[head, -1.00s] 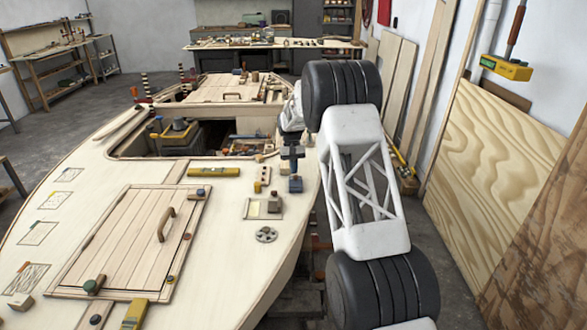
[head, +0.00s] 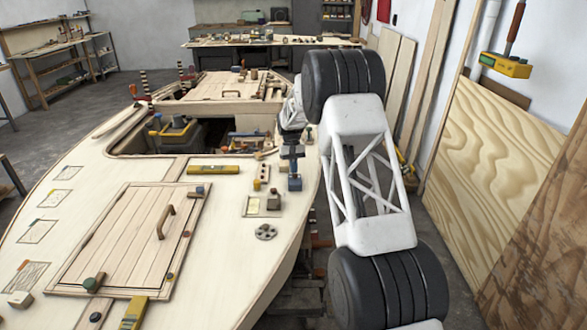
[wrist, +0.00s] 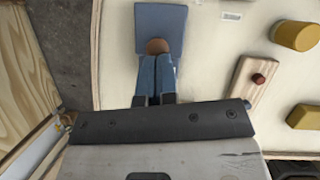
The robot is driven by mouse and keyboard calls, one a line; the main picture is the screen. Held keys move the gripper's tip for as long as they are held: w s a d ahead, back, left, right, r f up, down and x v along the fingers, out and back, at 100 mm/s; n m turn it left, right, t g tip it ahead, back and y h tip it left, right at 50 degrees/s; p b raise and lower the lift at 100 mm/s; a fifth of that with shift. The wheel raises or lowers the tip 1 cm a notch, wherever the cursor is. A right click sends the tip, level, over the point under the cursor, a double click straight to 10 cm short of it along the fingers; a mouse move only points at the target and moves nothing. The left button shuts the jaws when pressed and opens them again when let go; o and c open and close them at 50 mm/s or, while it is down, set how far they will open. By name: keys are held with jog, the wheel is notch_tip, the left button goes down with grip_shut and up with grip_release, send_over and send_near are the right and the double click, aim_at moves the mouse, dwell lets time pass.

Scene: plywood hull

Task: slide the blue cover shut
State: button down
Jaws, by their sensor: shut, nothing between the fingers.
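The blue cover (wrist: 160,25) is a flat blue plate with a round brown knob (wrist: 157,46), at the top of the wrist view. In the head view the blue cover (head: 294,184) is small, near the right edge of the pale deck. My gripper (wrist: 156,60) is shut and empty. Its blue fingers point at the cover, with their tips close beside the knob. I cannot tell whether they touch it. The fingers hide what lies under them, so how far the cover is shut cannot be told.
A wooden strip with a brown peg (wrist: 258,79) and mustard knobs (wrist: 297,35) lie right of the fingers. The deck (head: 225,220) also carries a hatch with a handle (head: 166,222) and a yellow level (head: 213,169). A plywood sheet (head: 495,170) leans at the right.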

jog(key=shift+f, duration=0.3)
jog(key=shift+w+a, duration=0.15)
jog(key=shift+w, duration=0.2)
jog(key=w, duration=0.2)
jog(key=w+r, duration=0.1)
jog(key=shift+w+a, duration=0.3)
jog(key=shift+a, duration=0.1)
jog(key=v, duration=0.9)
jog(key=shift+r, duration=0.2)
